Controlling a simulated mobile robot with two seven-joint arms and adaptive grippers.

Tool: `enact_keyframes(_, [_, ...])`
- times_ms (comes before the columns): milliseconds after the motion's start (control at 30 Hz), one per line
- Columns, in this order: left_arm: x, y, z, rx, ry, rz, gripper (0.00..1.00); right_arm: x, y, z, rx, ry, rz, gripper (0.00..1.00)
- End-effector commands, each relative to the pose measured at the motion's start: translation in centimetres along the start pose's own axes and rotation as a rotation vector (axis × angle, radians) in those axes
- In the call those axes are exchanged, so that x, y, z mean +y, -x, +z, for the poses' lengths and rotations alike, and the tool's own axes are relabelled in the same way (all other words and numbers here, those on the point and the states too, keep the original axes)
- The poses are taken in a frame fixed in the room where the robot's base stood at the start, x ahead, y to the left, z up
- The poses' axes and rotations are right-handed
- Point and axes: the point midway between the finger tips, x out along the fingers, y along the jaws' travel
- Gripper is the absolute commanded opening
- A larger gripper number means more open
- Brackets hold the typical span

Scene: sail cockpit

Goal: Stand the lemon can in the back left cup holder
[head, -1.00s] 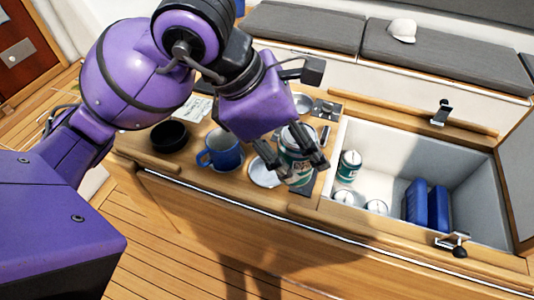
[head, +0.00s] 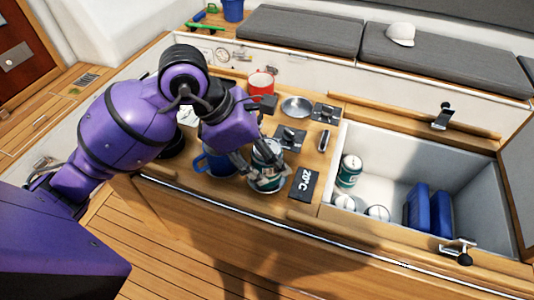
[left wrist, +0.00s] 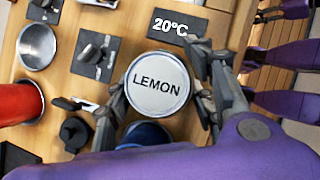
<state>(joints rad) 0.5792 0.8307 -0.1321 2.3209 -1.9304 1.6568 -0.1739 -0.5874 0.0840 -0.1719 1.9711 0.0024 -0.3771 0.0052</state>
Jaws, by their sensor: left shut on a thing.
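The lemon can (head: 267,152) is upright in my left gripper (head: 264,178), whose fingers are closed on its sides. In the left wrist view the can's pale lid (left wrist: 158,85) reads LEMON, between the fingertips of the left gripper (left wrist: 165,98). The can covers the front round holder, right of the blue mug (head: 212,160); I cannot tell whether its base is in it or just above. A silver round holder (head: 297,107) is open and empty at the back; it also shows in the left wrist view (left wrist: 36,46). My right gripper is out of view.
Small black plates with fittings (head: 290,137) lie between the holders. A 20°C plate (head: 304,183) is right of the can. The open cool box (head: 385,160) at right holds several cans and blue blocks (head: 428,208). A black bowl (head: 171,146) is partly behind my arm.

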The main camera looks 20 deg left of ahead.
Motion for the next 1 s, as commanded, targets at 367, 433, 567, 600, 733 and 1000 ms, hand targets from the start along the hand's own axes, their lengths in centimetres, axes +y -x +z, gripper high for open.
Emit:
enact_keyframes(367, [0.0,-0.5,-0.3,0.0,-0.001,0.001,0.12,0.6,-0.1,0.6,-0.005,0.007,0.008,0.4])
enact_keyframes(433, [0.0,-0.5,-0.3,0.001,-0.001,0.001,0.54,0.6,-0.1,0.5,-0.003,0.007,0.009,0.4])
enact_keyframes(567, [0.0,-0.4,-0.2,0.0,-0.001,0.002,0.69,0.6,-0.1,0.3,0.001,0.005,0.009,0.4])
enact_keyframes(600, [0.0,-0.4,-0.2,0.0,-0.001,0.002,0.69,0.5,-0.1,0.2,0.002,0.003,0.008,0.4])
enact_keyframes(733, [0.0,-0.4,-0.2,0.0,-0.001,0.002,0.69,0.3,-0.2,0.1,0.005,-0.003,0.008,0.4])
enact_keyframes(1000, [0.1,0.8,0.3,-0.003,-0.003,0.007,0.69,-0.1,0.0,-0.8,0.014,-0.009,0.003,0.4])
